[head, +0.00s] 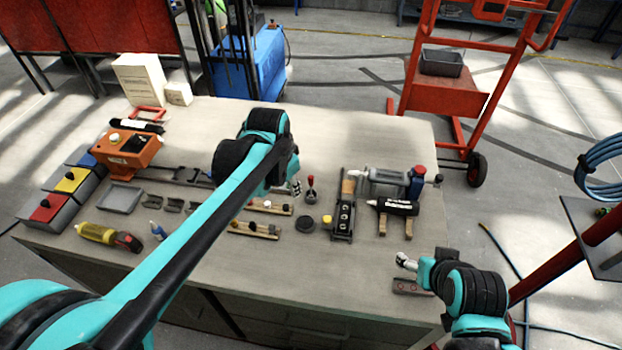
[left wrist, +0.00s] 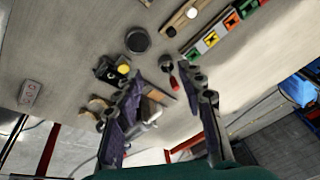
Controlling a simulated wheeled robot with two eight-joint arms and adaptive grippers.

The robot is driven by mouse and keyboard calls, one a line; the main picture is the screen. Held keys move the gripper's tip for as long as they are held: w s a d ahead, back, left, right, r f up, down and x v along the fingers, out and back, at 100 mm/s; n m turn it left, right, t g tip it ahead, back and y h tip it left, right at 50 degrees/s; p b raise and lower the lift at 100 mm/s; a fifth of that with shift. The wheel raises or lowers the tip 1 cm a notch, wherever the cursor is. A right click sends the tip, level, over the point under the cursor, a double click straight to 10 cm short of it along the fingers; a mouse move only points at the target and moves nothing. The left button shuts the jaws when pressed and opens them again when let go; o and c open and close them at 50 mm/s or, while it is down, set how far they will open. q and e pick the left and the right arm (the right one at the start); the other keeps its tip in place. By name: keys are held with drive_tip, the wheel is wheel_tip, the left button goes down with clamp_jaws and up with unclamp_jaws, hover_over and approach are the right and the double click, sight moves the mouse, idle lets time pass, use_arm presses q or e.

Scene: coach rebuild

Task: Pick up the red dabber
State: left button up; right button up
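The red dabber (head: 311,181) stands upright on the table, with a red knob on a thin stem above a round black base. It also shows between my left gripper's fingers in the left wrist view (left wrist: 172,83), small and apart from them. My left gripper (head: 294,188) is just left of the dabber in the head view, partly hidden by its own wrist. In the left wrist view the fingers of this gripper (left wrist: 164,73) are spread, with nothing held.
A black puck (head: 305,224) and a yellow-topped piece (head: 326,221) lie close in front of the dabber. A dark rail fixture (head: 343,222) stands to its right, near a grey cylinder (head: 383,183). Wooden strips (head: 255,230) lie left. The front middle table is clear.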

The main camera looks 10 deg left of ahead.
use_arm(q)
drive_tip(key=w+d+m+g+p, duration=0.2)
drive_tip(key=w+m+p, duration=0.15)
drive_tip(key=w, duration=0.45)
drive_tip(key=m+g+p, duration=0.1)
drive_tip(key=m+p, duration=0.1)
drive_tip(key=p, duration=0.1)
hover_over(311, 177)
drive_tip(key=a, duration=0.1)
wheel_tip(311, 177, down, 5)
drive_tip(key=f, duration=0.2)
drive_tip(key=f+b, duration=0.1)
drive_tip(key=f, duration=0.2)
drive_tip(key=d+f, duration=0.1)
drive_tip(key=f, duration=0.1)
drive_tip(key=shift+w+f, duration=0.15)
drive_tip(key=shift+f, duration=0.05)
clamp_jaws()
